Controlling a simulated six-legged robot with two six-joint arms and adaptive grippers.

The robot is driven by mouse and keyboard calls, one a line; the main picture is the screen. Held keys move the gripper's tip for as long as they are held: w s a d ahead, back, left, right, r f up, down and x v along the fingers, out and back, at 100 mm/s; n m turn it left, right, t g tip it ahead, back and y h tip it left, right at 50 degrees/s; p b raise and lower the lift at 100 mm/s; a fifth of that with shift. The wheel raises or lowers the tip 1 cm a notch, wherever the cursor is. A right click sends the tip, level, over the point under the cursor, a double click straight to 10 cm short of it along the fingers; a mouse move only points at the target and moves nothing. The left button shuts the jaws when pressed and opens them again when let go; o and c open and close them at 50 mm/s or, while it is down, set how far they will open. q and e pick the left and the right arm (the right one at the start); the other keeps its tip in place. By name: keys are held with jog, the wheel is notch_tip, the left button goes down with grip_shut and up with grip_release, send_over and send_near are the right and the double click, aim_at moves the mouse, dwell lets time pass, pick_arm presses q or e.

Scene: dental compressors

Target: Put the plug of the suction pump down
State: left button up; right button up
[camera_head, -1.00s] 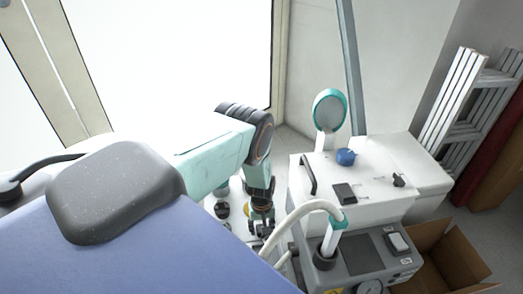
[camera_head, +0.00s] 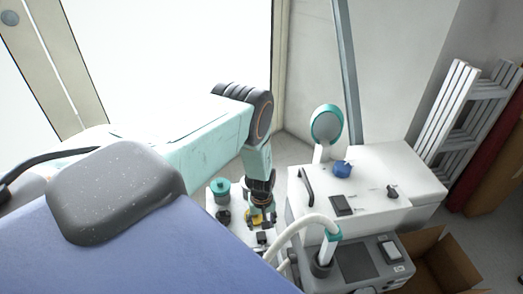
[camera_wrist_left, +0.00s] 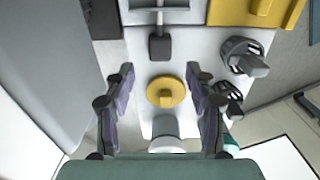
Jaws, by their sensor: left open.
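My left gripper (camera_head: 262,218) reaches down over a white base beside the white machine. In the left wrist view its purple-padded fingers (camera_wrist_left: 160,90) are open and apart, with nothing held between them. A round yellow piece (camera_wrist_left: 164,91) with a small hub sits on the white surface below, in the gap between the fingers. A dark square block (camera_wrist_left: 162,48) at the end of a grey bar lies just beyond it. I cannot tell which piece, if any, is the suction pump's plug. My right gripper is not in view.
The white machine (camera_head: 370,165) and a grey gauge unit (camera_head: 352,262) stand to the right of the gripper. A pale hose (camera_head: 300,225) arches close by. Dark knobs (camera_wrist_left: 245,62) sit right of the fingers. A cardboard box (camera_head: 445,262) stands at lower right.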

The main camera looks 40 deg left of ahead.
pick_arm(q)
notch_tip(320, 180, up, 5)
jog(key=p, duration=0.2)
jog(key=s+d+r+m, duration=0.2)
jog(key=s+d+m, duration=0.3)
jog(key=s+d, duration=0.7)
jog(key=s+d+r+m, duration=0.1)
jog(key=s+r+m, duration=0.1)
jog(key=s+r, duration=0.2)
jog(key=s+d+r+m, duration=0.2)
jog(key=s+r, duration=0.3)
jog(key=s, duration=0.5)
jog(key=shift+s+r+m, duration=0.25)
jog(key=shift+s+m, duration=0.05)
jog(key=shift+m, duration=0.1)
jog(key=shift+d, duration=0.15)
notch_tip(320, 180, up, 5)
jog(key=p, duration=0.5)
jog(key=shift+r, duration=0.15)
